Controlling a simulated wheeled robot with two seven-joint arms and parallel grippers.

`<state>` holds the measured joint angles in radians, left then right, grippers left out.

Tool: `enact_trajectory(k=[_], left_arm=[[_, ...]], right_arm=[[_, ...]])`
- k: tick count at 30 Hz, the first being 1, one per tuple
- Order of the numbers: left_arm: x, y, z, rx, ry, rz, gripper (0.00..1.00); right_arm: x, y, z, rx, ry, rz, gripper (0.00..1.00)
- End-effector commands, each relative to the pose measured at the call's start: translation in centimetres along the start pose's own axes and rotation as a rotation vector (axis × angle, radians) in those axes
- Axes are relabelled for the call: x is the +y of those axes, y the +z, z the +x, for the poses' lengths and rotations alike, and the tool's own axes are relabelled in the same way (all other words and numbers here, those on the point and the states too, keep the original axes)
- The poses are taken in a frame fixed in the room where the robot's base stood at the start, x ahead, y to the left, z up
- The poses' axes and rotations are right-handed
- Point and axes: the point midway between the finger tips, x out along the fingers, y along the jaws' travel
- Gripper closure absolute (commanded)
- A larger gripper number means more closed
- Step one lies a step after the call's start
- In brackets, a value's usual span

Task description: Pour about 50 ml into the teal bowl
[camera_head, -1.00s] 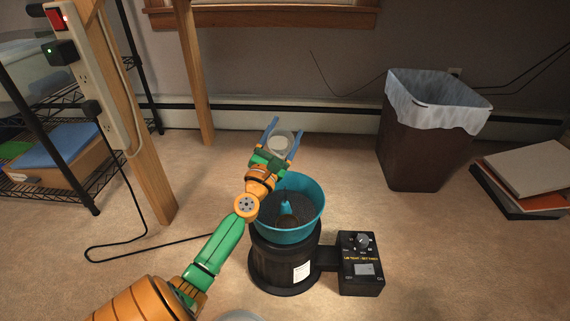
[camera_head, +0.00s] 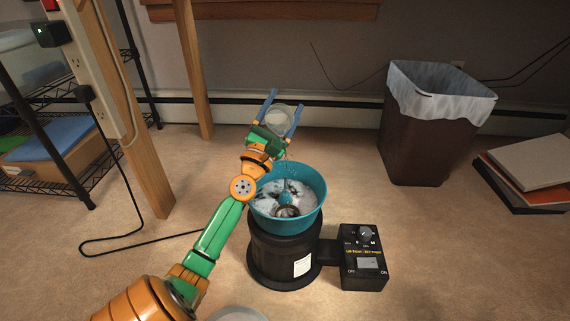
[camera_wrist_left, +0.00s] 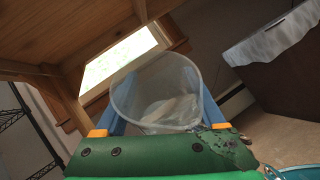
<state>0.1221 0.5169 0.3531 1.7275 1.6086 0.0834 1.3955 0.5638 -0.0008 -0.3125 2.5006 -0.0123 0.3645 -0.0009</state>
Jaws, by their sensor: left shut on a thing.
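The teal bowl (camera_head: 318,200) sits on a black round base on the floor. White stuff with dark patches shows inside it, around a teal centre post. My left gripper (camera_head: 281,121) is shut on a clear cup (camera_head: 279,112) and holds it just beyond the bowl's far rim in the head view. In the left wrist view, the cup (camera_wrist_left: 150,90) stands between the blue fingers, with some pale stuff low inside; how much is unclear. A bit of the bowl's rim (camera_wrist_left: 298,171) shows at lower right there. My right gripper is out of view.
A black control box (camera_head: 362,262) with a knob and switch adjoins the base (camera_head: 272,255). A brown bin (camera_head: 425,145) with a white liner stands right, near stacked boards (camera_head: 530,165). A wire shelf and wooden posts (camera_head: 150,170) stand left. A pale round rim (camera_head: 238,314) is cut off at the bottom.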

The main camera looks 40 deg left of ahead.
Motion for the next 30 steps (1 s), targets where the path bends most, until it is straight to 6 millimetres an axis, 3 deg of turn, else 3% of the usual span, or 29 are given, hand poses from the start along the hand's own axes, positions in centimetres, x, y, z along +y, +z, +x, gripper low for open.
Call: enact_trajectory(k=[30], left_arm=[[1.1,0.6,0.9,-0.070,0.021,0.043,0.87]], right_arm=[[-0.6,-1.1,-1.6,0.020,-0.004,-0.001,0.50]])
